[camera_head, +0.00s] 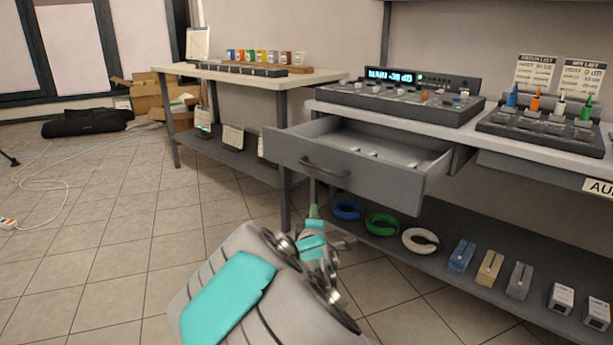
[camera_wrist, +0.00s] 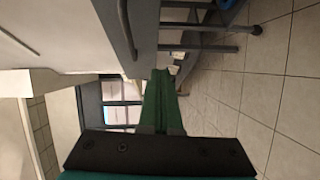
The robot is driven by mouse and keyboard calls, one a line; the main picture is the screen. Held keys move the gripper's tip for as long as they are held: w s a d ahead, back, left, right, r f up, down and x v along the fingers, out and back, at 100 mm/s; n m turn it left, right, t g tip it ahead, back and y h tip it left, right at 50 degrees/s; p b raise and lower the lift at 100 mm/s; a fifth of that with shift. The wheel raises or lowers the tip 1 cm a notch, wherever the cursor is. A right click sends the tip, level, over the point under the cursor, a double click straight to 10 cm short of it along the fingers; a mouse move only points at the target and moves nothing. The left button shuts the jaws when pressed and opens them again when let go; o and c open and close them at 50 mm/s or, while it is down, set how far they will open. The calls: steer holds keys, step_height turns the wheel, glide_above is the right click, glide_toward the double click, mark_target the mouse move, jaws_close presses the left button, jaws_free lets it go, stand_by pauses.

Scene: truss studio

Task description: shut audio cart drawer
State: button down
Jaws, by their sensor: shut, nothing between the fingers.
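The grey audio cart drawer (camera_head: 395,186) stands pulled out from under the white top of the audio cart (camera_head: 345,112) in the head view. Its dark bar handle (camera_head: 323,167) is on the front face. Several small white and blue items lie inside it. My gripper (camera_head: 314,211) is below the handle in the picture, in front of the cart, partly hidden by my own arm. In the wrist view my green fingers (camera_wrist: 162,78) are together and empty. A grey panel with a bar handle (camera_wrist: 125,22), likely the drawer front, shows at the top, apart from the fingers.
A mixer (camera_head: 395,101) and a second control unit (camera_head: 545,130) stand on the cart top. Coiled cables (camera_head: 382,224) and several small boxes sit on the lower shelf (camera_head: 450,275). A second table (camera_head: 235,75) stands at back left. Tiled floor is open at left; a white cable (camera_head: 45,185) lies there.

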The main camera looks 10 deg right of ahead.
steer(key=w+d+r+n+t+y+p, duration=0.1)
steer(key=w+r+n+t+p, duration=0.1)
steer(key=w, duration=1.2)
steer(key=shift+d+r+n+t, duration=0.15)
steer(key=shift+r+n+t, duration=0.25)
steer(key=shift+r+n, duration=0.6)
steer(key=shift+d+r, duration=0.1)
steer(key=shift+r, duration=0.1)
steer(key=shift+m, duration=0.3)
steer(key=w+d+b, duration=0.1)
steer(key=w+d, duration=0.4)
steer(key=d, duration=0.2)
steer(key=w+d+b, duration=0.1)
steer(key=w+d, duration=0.5)
steer(key=d, duration=0.2)
steer(key=w+d+b, duration=0.1)
steer(key=w+d, duration=0.4)
steer(key=d, duration=0.2)
steer(key=shift+w+d+b, duration=0.15)
steer(key=shift+d+b, duration=0.1)
steer(key=shift+b, duration=0.15)
steer(key=shift+w+d, duration=0.4)
steer(key=shift+d, duration=0.1)
steer(key=shift+w+d, duration=0.1)
steer(key=shift+d, duration=0.1)
